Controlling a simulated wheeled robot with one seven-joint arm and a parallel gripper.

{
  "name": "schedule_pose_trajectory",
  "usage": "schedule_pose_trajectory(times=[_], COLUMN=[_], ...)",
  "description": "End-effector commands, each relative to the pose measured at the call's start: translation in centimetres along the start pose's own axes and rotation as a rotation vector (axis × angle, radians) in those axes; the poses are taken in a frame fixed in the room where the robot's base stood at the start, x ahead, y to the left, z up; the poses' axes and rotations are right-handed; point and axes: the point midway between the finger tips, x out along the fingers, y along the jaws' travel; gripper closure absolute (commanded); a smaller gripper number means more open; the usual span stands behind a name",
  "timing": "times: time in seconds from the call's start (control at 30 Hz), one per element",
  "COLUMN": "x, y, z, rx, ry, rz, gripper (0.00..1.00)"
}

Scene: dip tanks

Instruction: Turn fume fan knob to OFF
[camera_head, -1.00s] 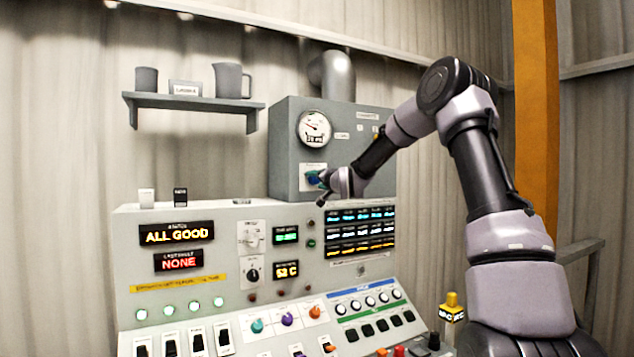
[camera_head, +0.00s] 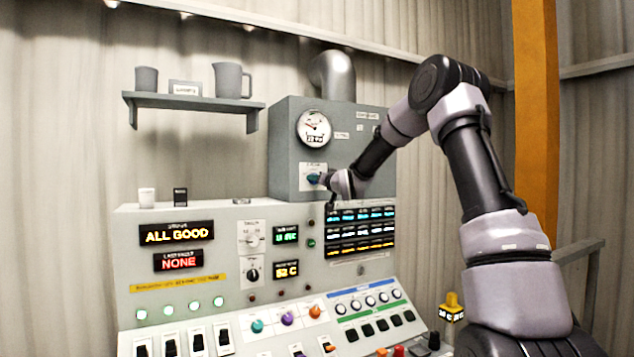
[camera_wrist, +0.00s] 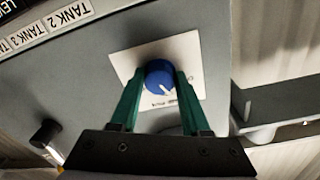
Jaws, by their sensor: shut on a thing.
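The fume fan knob is a round blue knob (camera_wrist: 160,78) with a pale pointer line, on a white label plate (camera_wrist: 186,50). In the wrist view the green fingers of my gripper (camera_wrist: 158,92) stand on either side of the knob, shut on it.
A black knob (camera_wrist: 45,133) is on the same box in the wrist view. Below the box is a control console (camera_head: 130,240) with displays, switches and coloured knobs. A shelf (camera_head: 190,103) with cups is at the left. An orange post (camera_head: 536,120) stands at the right.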

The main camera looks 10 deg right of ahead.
Motion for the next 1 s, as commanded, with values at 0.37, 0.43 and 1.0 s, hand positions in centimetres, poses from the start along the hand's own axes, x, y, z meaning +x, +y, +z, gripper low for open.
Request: schedule_pose_trajectory(times=[0.37, 0.43, 1.0], x=[0.0, 0.0, -0.01], y=[0.15, 0.15, 0.3], z=[0.06, 0.08, 0.03], rx=[-0.345, -0.399, -0.638], ry=[0.009, 0.01, 0.018], rz=[-0.01, -0.012, -0.018], gripper=[1.0, 1.0, 1.0])
